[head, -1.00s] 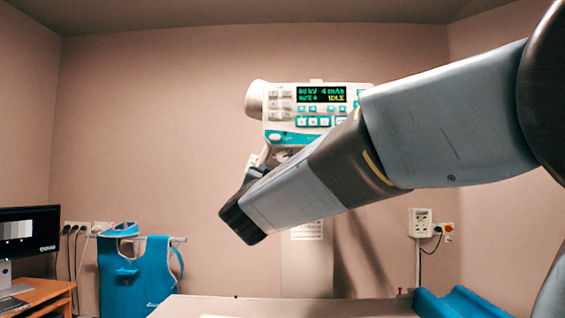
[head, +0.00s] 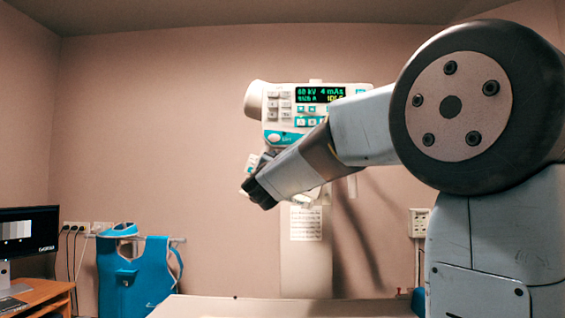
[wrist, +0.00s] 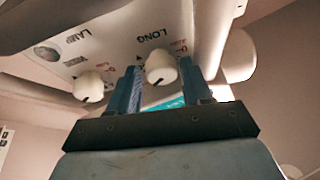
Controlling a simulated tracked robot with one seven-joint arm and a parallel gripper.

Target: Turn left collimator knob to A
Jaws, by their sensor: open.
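The white collimator panel (wrist: 110,40) shows at close range in the wrist view, tilted, with printed labels. A white knob (wrist: 160,68) with a dark mark sits by the word LONG. A second white knob (wrist: 90,86) with a dark mark is to its left. My gripper (wrist: 161,80) is open, with its blue fingers on either side of the LONG knob in the picture. I cannot tell whether they touch it. In the head view my arm hides most of the collimator (head: 304,196), and the knobs cannot be made out.
The control console (head: 312,105) with a lit display is above the collimator. A white rounded part (wrist: 239,55) is right of the fingers. The table (head: 230,306) lies below, with a blue apron (head: 135,275) at left.

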